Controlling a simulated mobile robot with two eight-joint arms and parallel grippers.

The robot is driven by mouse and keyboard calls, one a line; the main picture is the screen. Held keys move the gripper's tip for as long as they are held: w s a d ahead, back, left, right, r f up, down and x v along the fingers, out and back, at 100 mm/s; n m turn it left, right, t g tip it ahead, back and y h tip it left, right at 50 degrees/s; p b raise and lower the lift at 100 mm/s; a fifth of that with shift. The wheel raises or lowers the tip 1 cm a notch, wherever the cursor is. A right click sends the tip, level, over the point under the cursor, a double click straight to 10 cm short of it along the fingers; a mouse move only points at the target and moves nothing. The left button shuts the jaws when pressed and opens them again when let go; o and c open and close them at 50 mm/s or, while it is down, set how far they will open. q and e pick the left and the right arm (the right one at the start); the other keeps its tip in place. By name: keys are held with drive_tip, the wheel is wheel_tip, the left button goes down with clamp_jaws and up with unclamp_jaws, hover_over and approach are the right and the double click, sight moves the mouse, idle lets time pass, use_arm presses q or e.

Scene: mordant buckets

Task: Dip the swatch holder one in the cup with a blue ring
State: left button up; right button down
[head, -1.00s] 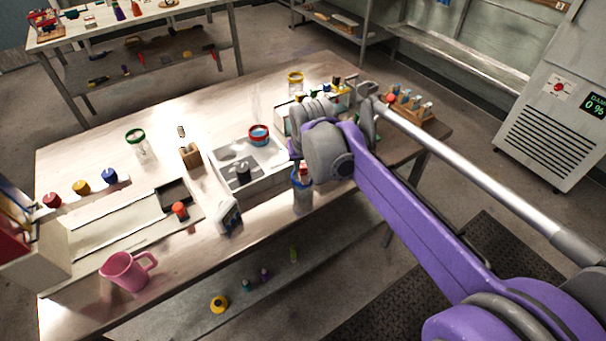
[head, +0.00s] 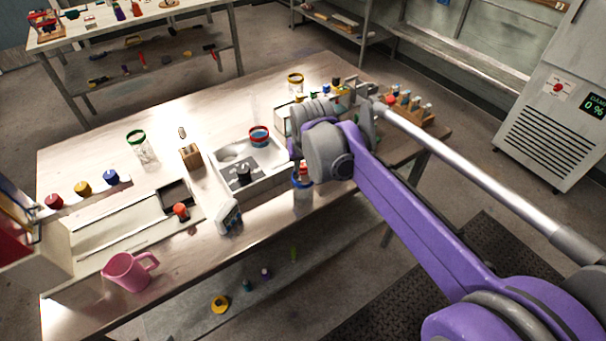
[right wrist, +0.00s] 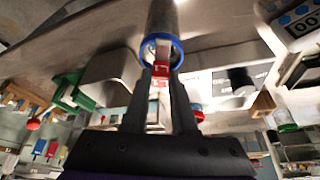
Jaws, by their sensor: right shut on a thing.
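The cup with a blue ring (head: 303,196) stands near the front edge of the table, just below my right gripper (head: 301,168). In the right wrist view the cup's blue ring (right wrist: 177,55) faces my right gripper (right wrist: 160,75). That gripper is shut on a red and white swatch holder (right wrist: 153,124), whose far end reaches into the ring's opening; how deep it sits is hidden. In the head view my wrist covers most of the holder, and a bit of red shows above the ring. I cannot read a number on the holder. My left gripper is not in view.
A white tray (head: 273,187) with a black-knobbed item stands left of the cup. A red-and-blue-ringed vessel (head: 259,136), a green-ringed jar (head: 141,149), a yellow-ringed jar (head: 295,84) and a pink jug (head: 128,271) are on the table. A wooden rack (head: 414,108) stands right of my wrist.

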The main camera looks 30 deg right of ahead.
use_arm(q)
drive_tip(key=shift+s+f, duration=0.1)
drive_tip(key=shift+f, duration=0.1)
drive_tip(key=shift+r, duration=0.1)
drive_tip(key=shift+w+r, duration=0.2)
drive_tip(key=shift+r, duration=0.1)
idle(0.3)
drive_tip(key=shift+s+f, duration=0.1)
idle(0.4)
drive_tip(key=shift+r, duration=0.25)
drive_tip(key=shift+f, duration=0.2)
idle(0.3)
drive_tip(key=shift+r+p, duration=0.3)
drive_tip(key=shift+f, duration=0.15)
